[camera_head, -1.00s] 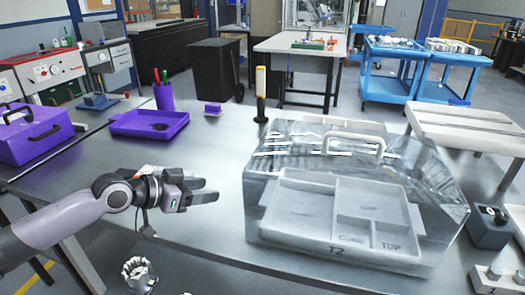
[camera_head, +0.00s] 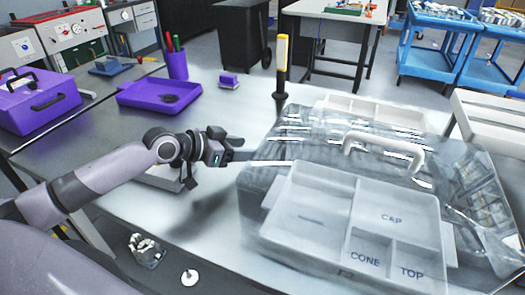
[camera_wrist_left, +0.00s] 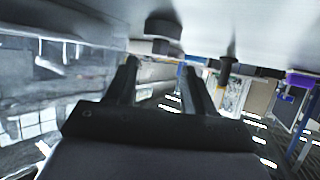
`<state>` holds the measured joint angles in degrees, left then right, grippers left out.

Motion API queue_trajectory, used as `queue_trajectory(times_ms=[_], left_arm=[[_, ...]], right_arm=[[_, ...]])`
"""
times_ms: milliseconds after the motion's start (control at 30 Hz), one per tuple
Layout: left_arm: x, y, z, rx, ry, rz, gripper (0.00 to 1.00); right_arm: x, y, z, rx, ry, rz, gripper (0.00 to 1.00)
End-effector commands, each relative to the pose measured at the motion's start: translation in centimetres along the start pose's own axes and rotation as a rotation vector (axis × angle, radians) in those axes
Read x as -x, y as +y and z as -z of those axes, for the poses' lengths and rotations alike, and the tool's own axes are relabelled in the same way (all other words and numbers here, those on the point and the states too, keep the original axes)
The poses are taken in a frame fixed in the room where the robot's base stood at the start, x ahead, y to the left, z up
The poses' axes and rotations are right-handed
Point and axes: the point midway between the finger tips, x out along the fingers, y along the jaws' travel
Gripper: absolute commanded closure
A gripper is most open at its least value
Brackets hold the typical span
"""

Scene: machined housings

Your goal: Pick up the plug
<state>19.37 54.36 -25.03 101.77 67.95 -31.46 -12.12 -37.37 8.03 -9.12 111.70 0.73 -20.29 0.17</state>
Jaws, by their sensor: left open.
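I cannot tell for sure which thing is the plug. A small white round-headed piece (camera_head: 189,277) stands near the front edge of the table in the head view. A dark flat piece (camera_head: 168,98) lies in the purple tray (camera_head: 128,97) at the back left. My left gripper (camera_head: 240,150) is open over the middle of the table, just left of the clear-covered case (camera_head: 262,172). In the left wrist view, the gripper (camera_wrist_left: 158,72) has its two dark fingers apart with nothing held between them. My right gripper is not in view.
The case has a pale sorting tray (camera_head: 310,200) with compartments marked CAP, CONE and TOP. A clustered grey-white part (camera_head: 147,250) sits at the front. A yellow-handled tool (camera_head: 282,65), a purple pen cup (camera_head: 177,66) and a purple toolbox (camera_head: 38,100) stand behind.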

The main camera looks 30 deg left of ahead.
Motion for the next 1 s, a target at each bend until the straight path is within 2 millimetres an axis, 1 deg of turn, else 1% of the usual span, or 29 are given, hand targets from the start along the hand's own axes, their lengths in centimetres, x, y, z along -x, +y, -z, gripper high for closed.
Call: queue_trajectory(times_ms=[200,300,433,633,667,700,767,800,1000], left_arm=[[-2.9,0.2,0.1,0.003,0.002,-0.001,0.47],[-3.8,0.2,0.1,0.001,0.001,0.000,0.47],[-4.4,0.2,0.0,0.000,0.000,-0.001,0.47],[-4.4,0.2,0.0,-0.001,-0.001,0.000,0.47],[-4.4,0.2,0.0,-0.001,-0.001,0.000,0.53],[-4.4,0.2,0.0,-0.001,-0.001,0.000,0.67],[-4.4,0.2,0.0,-0.001,-0.001,0.000,0.86],[-4.4,0.2,0.0,-0.001,-0.001,0.000,0.99],[-4.3,0.2,0.0,-0.001,0.000,0.000,1.00]], right_arm=[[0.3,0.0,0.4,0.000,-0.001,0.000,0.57],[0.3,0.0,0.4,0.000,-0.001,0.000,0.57],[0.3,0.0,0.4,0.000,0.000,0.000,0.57],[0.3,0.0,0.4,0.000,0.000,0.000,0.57],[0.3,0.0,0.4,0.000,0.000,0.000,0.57],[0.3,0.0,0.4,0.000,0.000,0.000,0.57],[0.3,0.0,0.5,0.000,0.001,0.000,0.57],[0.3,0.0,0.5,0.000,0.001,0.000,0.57],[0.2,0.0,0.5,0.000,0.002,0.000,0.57]])
